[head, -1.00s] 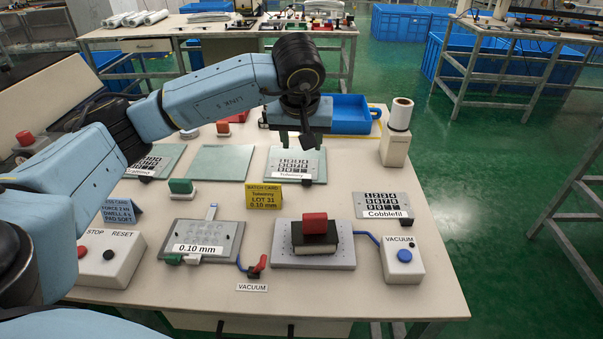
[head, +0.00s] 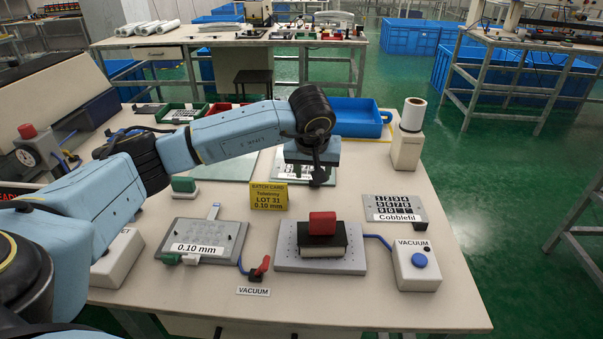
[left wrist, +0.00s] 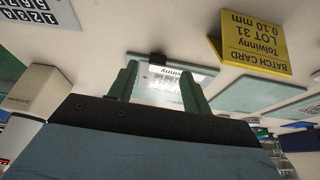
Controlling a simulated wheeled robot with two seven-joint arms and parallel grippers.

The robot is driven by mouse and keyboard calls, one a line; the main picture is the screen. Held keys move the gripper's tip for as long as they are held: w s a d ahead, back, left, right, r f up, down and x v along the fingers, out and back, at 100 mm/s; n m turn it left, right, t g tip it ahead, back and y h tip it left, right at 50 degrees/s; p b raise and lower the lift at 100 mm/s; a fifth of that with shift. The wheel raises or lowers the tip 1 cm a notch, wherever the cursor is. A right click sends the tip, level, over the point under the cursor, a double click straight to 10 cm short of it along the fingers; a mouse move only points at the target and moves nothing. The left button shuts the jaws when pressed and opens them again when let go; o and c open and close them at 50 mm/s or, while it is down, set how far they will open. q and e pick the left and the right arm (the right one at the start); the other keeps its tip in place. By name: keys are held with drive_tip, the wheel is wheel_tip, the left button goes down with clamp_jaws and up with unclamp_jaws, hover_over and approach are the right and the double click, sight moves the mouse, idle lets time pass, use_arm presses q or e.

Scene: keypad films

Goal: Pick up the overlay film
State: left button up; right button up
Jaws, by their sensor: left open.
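The overlay film marked Tolwinny (head: 288,170) lies on a pale green plate behind the yellow batch card. My left gripper (head: 317,178) hangs over it in the head view, and the wrist and fingers hide much of it. In the left wrist view the two green fingers of my left gripper (left wrist: 158,70) are apart, with the film (left wrist: 165,88) and its small black tab (left wrist: 157,59) showing between them. Nothing is held. Whether the fingertips touch the film or plate is not clear. Another film, marked Cobblefil (head: 395,216), lies at the table's right. My right gripper is not in view.
The yellow batch card (head: 268,196) stands close in front of the plate. A grey plate marked 0.10 mm (head: 203,240), a red-handled block (head: 322,236) on a perforated plate and a vacuum box (head: 416,266) stand nearer. A white roll (head: 412,115) and blue tray (head: 357,118) stand behind.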

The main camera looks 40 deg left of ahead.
use_arm(q)
drive_tip(key=x, duration=0.2)
drive_tip(key=b+x, duration=0.1)
drive_tip(key=shift+w+f, duration=0.25)
drive_tip(key=shift+w, duration=0.1)
drive_tip(key=shift+w+a+f, duration=0.1)
drive_tip(key=shift+w+f, duration=0.05)
drive_tip(key=shift+f, duration=0.2)
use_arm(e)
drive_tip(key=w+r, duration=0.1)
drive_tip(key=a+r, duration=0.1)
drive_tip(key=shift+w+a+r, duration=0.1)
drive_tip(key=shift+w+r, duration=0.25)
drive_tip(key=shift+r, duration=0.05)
use_arm(q)
drive_tip(key=shift+r, duration=0.1)
drive_tip(key=c, duration=1.1)
